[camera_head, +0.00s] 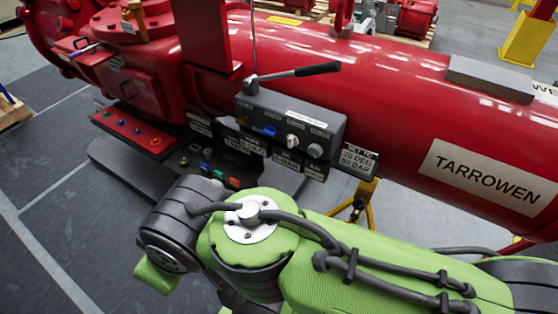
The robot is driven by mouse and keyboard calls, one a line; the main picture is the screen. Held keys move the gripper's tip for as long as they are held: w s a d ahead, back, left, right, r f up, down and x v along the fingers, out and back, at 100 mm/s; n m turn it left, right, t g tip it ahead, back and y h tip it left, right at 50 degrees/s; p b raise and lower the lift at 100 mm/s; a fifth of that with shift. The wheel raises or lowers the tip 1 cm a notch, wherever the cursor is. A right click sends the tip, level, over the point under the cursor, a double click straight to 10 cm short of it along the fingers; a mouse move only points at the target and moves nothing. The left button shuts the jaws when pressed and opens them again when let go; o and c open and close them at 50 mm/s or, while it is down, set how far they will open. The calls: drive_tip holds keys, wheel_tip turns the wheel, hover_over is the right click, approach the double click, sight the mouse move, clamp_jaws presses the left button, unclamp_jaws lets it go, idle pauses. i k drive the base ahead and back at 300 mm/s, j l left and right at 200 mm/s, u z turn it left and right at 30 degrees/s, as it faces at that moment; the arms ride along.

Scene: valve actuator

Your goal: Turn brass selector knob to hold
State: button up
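A dark grey control box (290,112) is mounted on the side of the red cylinder, with a row of small knobs on its front. The leftmost knob (243,120) looks dark brass, but it is too small to read its setting or labels. To its right are a blue knob (270,131), a white one (292,141) and a grey one (314,151). My green and dark grey arm fills the lower middle and right, in front of and below the box. My gripper's fingers do not show, so what they touch or hold is hidden.
A black-handled lever (303,72) rises from the box top. Label plates (287,160) hang below it. A lower dark panel (213,160) has coloured buttons, partly behind my arm. A red panel (135,131) with small buttons is at left. Floor at lower left is clear.

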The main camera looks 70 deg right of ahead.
sight(243, 120)
drive_tip(key=z, duration=2.3)
